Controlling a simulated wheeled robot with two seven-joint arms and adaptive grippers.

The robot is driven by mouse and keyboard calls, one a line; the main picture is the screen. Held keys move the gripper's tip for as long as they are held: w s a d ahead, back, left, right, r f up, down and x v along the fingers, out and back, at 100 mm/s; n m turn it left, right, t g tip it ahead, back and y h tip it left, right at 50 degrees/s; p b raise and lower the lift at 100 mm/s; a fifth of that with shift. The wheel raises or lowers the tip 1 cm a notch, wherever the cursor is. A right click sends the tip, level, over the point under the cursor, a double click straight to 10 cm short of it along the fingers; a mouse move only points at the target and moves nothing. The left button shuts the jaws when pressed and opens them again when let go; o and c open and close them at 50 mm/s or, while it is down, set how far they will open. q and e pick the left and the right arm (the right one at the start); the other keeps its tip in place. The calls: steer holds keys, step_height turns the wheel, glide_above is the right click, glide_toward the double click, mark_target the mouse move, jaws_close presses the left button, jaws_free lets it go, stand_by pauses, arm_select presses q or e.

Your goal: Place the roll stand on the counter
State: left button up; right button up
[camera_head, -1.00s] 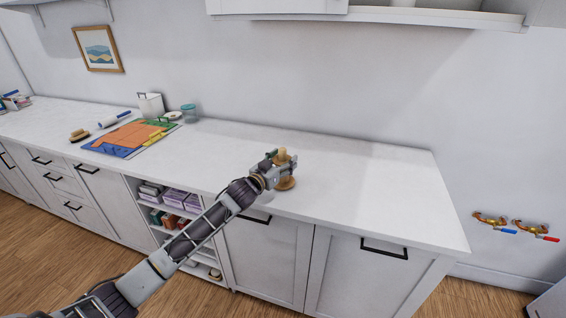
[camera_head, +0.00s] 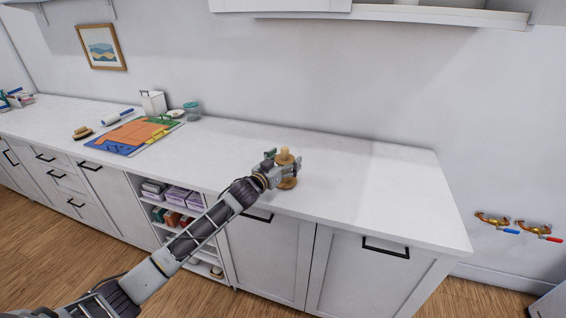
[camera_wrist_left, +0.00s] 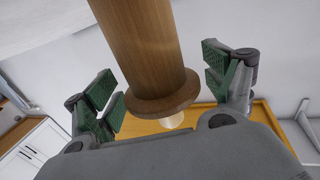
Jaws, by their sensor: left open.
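The roll stand (camera_head: 288,183) is a wooden post with a round base, and it stands upright on the white counter (camera_head: 370,190) near the front edge. My left gripper (camera_head: 283,162) is at the post, with a finger on either side of it. In the left wrist view the wooden post (camera_wrist_left: 138,40) with its round collar runs between the green-padded fingers of the open gripper (camera_wrist_left: 160,78). Gaps show between the post and both pads. My right gripper is in neither view.
The counter right of the stand is clear. A shelf (camera_head: 400,15) hangs above.

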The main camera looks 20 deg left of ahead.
mark_target(279, 165)
arm_select(q)
steer(key=shift+s+r, duration=0.1)
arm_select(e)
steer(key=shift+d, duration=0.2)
arm_select(q)
steer(key=shift+s+a, duration=0.1)
steer(key=shift+s, duration=0.05)
steer(key=shift+v, duration=5.75)
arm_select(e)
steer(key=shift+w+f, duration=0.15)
